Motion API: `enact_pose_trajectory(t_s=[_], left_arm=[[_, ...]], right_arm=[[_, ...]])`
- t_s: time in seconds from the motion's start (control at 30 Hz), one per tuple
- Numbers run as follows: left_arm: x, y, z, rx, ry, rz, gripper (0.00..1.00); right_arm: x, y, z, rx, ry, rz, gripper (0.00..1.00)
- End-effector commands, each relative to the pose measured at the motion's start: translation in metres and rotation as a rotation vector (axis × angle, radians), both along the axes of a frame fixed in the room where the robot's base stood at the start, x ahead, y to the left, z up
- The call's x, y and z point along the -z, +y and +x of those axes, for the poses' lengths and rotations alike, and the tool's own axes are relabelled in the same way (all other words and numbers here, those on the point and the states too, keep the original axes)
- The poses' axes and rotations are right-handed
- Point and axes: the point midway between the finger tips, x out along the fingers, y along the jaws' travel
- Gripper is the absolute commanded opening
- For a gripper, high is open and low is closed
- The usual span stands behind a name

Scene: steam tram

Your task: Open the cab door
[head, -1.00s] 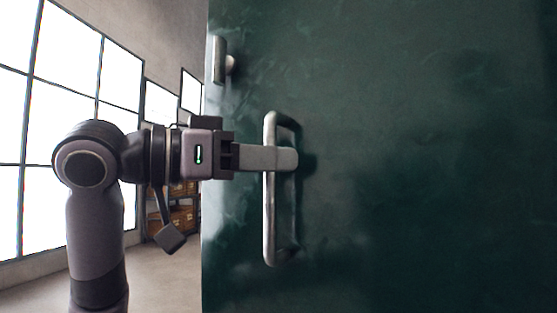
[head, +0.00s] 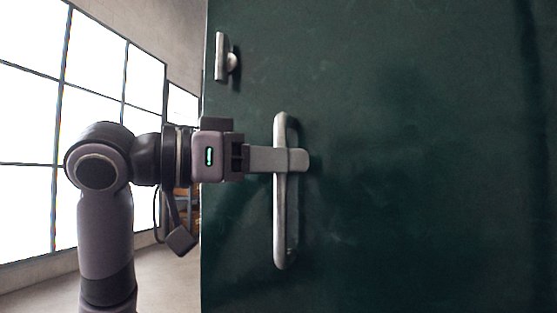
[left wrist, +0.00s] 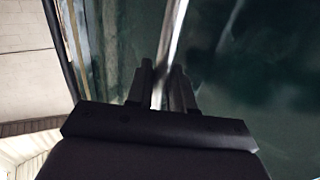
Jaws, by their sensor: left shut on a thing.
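The dark green cab door (head: 400,200) fills the middle and right of the head view. A silver vertical bar handle (head: 280,225) is mounted near its left edge. My left gripper (head: 291,160) is shut around the handle's upper part, coming in from the left. In the left wrist view, the handle (left wrist: 175,40) runs up from between the two dark fingers (left wrist: 165,88). A small silver latch with a round knob (head: 231,63) sits above the handle at the door's left edge. My right gripper is not in view.
Left of the door edge is an open room with large bright windows (head: 100,60) and a pale floor (head: 170,285). Shelves with brown boxes (head: 185,212) show partly behind my left arm.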

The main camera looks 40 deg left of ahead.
Motion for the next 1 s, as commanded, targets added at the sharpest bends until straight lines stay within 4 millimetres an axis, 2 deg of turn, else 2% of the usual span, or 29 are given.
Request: enact_pose_trajectory(t_s=[0.53,0.57,0.6,0.87,1.0], left_arm=[[0.0007,-0.0008,0.0002,0.003,0.001,0.002,0.0],[0.0007,-0.0008,0.0001,0.003,0.002,0.001,0.31],[0.0007,-0.0007,0.0001,0.002,0.002,0.001,0.39],[0.0003,0.0,-0.0001,0.0,0.001,0.0,0.39],[0.001,0.0044,-0.0088,-0.002,0.0,0.0,0.39]], right_arm=[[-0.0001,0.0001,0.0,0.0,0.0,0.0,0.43],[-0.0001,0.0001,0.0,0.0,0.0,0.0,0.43],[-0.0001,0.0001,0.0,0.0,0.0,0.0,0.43],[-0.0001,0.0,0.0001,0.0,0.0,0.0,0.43],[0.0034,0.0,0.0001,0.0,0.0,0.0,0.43]])
